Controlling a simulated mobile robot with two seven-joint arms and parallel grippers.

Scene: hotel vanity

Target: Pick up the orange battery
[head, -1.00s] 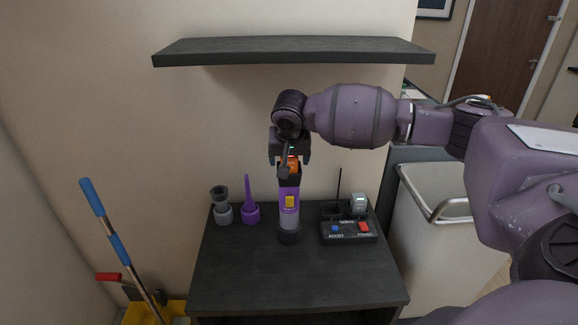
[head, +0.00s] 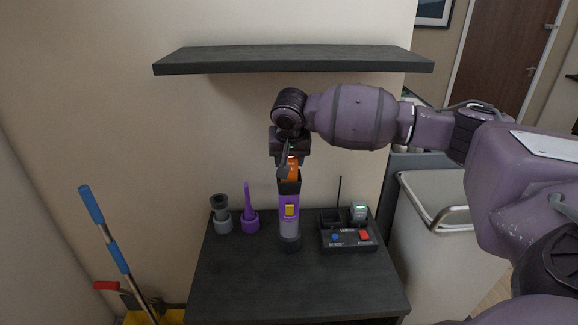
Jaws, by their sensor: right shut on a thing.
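The orange battery (head: 293,168) shows at the top of a purple and grey handheld device (head: 289,222) with a yellow button. The device stands upright on the dark table. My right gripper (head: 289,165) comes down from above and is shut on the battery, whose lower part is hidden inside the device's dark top. The gripper's fingers partly cover the battery. My left gripper is not in view.
A black charger (head: 347,238) with a blue and a red button, holding a grey battery (head: 358,210), stands to the right. A grey nozzle (head: 221,215) and a purple nozzle (head: 250,215) stand to the left. A dark shelf (head: 290,60) hangs above. The table's front (head: 290,285) is clear.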

